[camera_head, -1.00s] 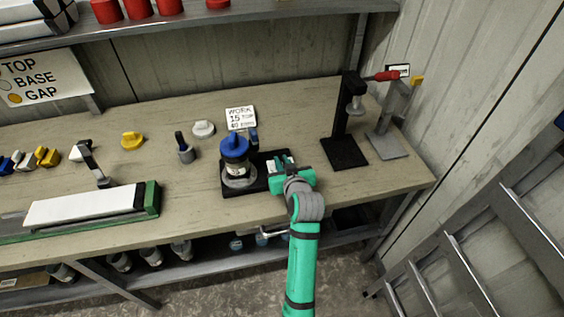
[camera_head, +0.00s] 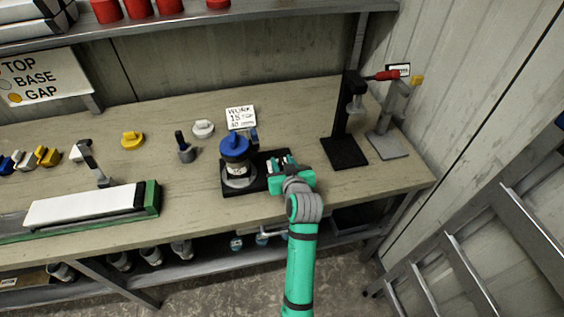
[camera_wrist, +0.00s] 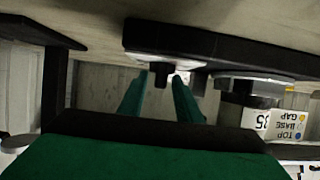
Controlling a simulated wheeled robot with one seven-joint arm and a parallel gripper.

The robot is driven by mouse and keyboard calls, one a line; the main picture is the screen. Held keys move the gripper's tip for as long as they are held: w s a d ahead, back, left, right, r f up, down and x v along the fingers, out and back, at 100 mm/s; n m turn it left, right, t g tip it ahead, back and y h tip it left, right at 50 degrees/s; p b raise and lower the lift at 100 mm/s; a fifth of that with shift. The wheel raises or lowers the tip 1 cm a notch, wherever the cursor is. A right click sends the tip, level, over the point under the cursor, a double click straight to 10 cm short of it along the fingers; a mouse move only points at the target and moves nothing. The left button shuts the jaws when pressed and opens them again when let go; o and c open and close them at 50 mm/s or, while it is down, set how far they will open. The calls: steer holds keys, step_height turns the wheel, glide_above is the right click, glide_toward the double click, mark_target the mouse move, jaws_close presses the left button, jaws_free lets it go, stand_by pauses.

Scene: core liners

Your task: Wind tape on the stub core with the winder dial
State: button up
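The winder is a black base (camera_head: 262,184) on the bench. At its left end a blue-capped core (camera_head: 236,153) with a white label stands on a grey disc. My gripper (camera_head: 277,164) is at the base's right end and covers much of the dial there. In the wrist view the dial shows as a pale disc (camera_wrist: 150,58) with a dark grip (camera_wrist: 161,75). My gripper's green fingers (camera_wrist: 160,80) are apart, one on each side of this grip. Whether they touch it is unclear. The core's label (camera_wrist: 262,119) shows at right in the wrist view.
A work card (camera_head: 240,117) stands behind the winder. A black stand with a red handle (camera_head: 344,148) and a grey stand (camera_head: 389,142) are to the right. Several caps and a white block (camera_head: 80,205) lie left. A shelf (camera_head: 190,18) runs above.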

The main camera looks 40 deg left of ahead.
steer(key=v, duration=1)
steer(key=shift+s+d, duration=0.15)
steer(key=shift+s, duration=0.05)
steer(key=s+d+f+m+t+h, duration=0.3)
steer(key=s+d+f+m, duration=0.3)
steer(key=d, duration=0.3)
steer(key=s+d+f+m+t+h, duration=0.2)
steer(key=s+d+f+m+h, duration=0.1)
steer(key=s+d+f, duration=0.5)
steer(key=s+d+r+h, duration=0.2)
steer(key=s+d, duration=0.4)
steer(key=s, duration=0.2)
steer(key=s+d+r+t+h, duration=0.1)
steer(key=s+d+r+h, duration=0.1)
steer(key=s+d, duration=0.4)
steer(key=s, duration=0.3)
steer(key=shift+d+r+m+t, duration=0.2)
steer(key=shift+m+t, duration=0.1)
steer(key=shift+m, duration=0.1)
